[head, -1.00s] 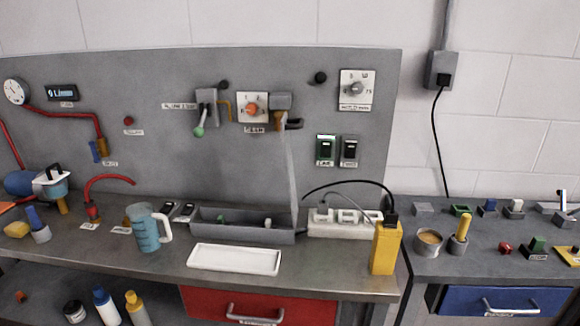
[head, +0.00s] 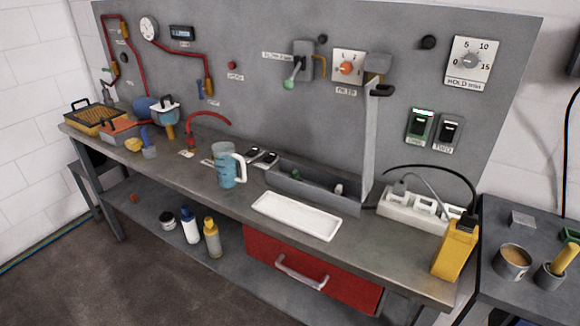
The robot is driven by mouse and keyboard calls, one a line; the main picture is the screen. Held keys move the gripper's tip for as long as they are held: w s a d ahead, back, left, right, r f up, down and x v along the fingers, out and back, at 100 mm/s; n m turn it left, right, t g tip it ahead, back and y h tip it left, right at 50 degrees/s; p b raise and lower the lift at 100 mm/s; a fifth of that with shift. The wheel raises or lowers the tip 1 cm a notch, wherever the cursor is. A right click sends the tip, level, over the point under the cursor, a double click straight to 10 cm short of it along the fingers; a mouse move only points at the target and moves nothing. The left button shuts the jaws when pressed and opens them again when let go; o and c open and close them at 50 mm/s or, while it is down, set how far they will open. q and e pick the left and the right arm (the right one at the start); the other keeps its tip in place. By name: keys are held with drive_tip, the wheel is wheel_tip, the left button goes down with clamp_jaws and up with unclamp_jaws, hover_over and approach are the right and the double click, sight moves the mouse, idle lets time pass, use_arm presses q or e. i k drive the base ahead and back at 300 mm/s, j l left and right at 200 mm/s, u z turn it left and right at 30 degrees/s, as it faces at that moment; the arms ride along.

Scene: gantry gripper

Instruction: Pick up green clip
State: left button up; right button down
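A small dark green piece (head: 295,175) lies in the long grey trough (head: 345,205) on the workbench; it is too small to tell whether it is the green clip. A small pale piece (head: 338,189) is farther right in the same trough. A green part (head: 570,236) also shows at the right edge, on the dark side table, cut off by the frame. Neither of my grippers is in view.
A white tray (head: 297,216) lies in front of the trough, above a red drawer (head: 311,269). A blue jug (head: 228,168) stands left, a white power strip (head: 420,212) and yellow box (head: 455,249) right. The bench front left of the tray is clear.

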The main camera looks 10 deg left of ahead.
sight(295, 175)
drive_tip(key=i+u, duration=0.2)
drive_tip(key=u, duration=0.15)
drive_tip(key=l+u, duration=0.5)
drive_tip(key=l, duration=0.55)
drive_tip(key=k+l+z, duration=0.1)
drive_tip(key=k+z, duration=0.2)
drive_tip(key=k, duration=0.25)
drive_tip(key=i+j+z, duration=0.1)
drive_tip(key=z, duration=0.35)
drive_tip(key=j+z, duration=0.25)
drive_tip(key=z, duration=0.15)
drive_tip(key=j+z, duration=0.2)
drive_tip(key=z, duration=0.25)
drive_tip(key=j+z, duration=0.45)
drive_tip(key=j, duration=0.6)
drive_tip(key=k, duration=0.05)
